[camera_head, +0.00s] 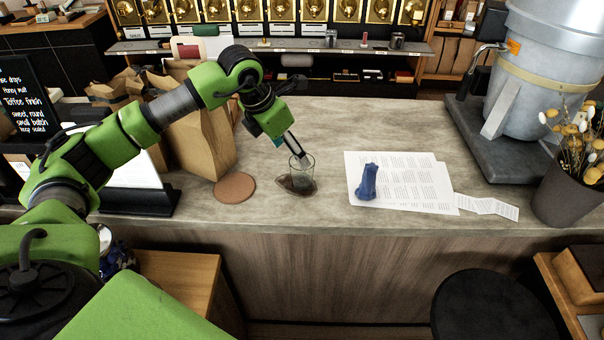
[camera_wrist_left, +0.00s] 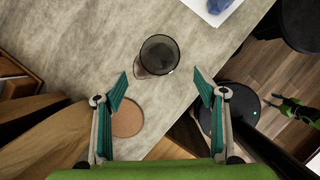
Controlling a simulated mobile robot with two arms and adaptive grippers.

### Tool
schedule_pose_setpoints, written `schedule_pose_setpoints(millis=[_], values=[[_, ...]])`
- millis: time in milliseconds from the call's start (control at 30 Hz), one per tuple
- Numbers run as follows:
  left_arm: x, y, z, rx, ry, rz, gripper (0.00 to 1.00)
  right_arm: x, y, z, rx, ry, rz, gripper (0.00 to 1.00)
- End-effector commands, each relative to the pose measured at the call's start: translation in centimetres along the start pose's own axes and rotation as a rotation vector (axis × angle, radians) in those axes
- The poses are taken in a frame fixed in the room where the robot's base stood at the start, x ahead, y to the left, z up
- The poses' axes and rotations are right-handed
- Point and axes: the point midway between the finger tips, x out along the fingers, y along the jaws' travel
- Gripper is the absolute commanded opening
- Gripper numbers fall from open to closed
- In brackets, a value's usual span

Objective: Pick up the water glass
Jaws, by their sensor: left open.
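The water glass (camera_head: 302,174) is a small clear tumbler standing upright on the counter, on or beside a dark patch. It also shows in the left wrist view (camera_wrist_left: 158,55), ahead of the fingers. My left gripper (camera_head: 299,154) reaches down from above, its fingertips overlapping the glass rim in the head view. In the left wrist view my left gripper (camera_wrist_left: 160,80) has its two teal fingers spread wide with nothing between them; the glass lies beyond the fingertips. Whether a finger touches the glass cannot be told.
A round cork coaster (camera_head: 234,187) lies left of the glass, and a brown paper bag (camera_head: 203,140) stands behind it. Printed sheets (camera_head: 418,185) with a blue cloth-like item (camera_head: 367,182) lie to the right. A plant pot (camera_head: 566,196) stands far right. Counter behind the glass is clear.

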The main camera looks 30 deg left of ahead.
Motion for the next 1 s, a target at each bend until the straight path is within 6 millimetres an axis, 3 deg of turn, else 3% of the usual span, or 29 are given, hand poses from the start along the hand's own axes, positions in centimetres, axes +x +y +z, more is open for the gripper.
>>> schedule_pose_setpoints(millis=[133, 467, 700, 1000], values=[[2.6, -0.1, 0.1, 0.000, 0.002, -0.004, 0.65, -1.0, 0.0, -0.1, 0.000, 0.001, 0.000, 0.40], [5.3, -0.2, 0.3, 0.000, 0.001, -0.005, 0.65, -2.4, 0.1, -0.6, 0.000, 0.006, 0.001, 0.40], [8.7, -0.2, 0.5, 0.000, -0.001, -0.005, 0.65, -4.0, 0.1, -0.8, -0.001, 0.008, 0.001, 0.40], [9.5, -0.1, 0.4, 0.002, -0.003, -0.003, 0.65, -3.9, 0.1, -0.9, -0.001, 0.009, 0.000, 0.40]])
